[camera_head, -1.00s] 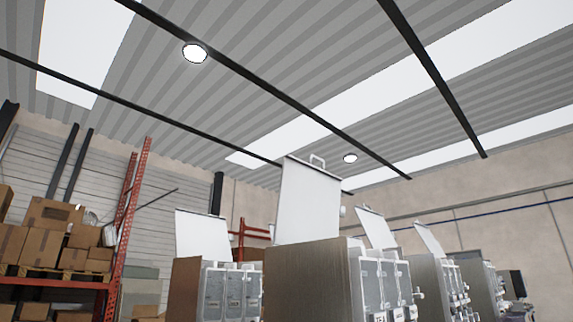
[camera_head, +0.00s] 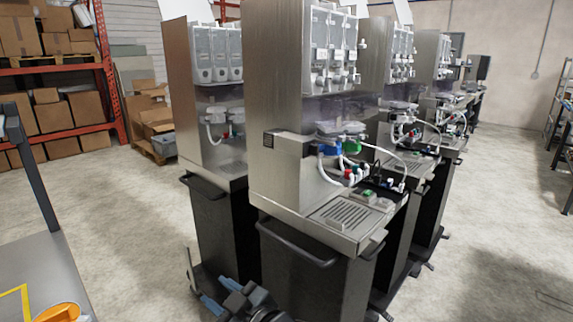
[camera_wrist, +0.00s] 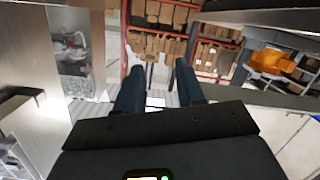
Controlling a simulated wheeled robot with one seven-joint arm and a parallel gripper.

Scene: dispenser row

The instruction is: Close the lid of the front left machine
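A row of steel dispenser machines stands in the head view. The nearest machine (camera_head: 275,100) is large and central; another machine (camera_head: 205,100) stands behind it to the left. The left machine's white lid (camera_head: 186,9) stands up at the picture's top edge. The nearest machine's lid is out of frame now. Which one is the front left machine is not certain. In the wrist view my gripper (camera_wrist: 157,88) has its two dark fingers apart, with nothing between them. Dark arm parts with blue pieces show low in the head view, before the nearest machine, well below its top.
Machines stand on dark cabinets with handles (camera_head: 297,243). A red rack (camera_head: 60,69) with boxes stands at the back left. A grey table (camera_head: 45,275) with an orange item (camera_head: 62,312) is at lower left. Pale floor (camera_head: 145,225) is open between table and machines.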

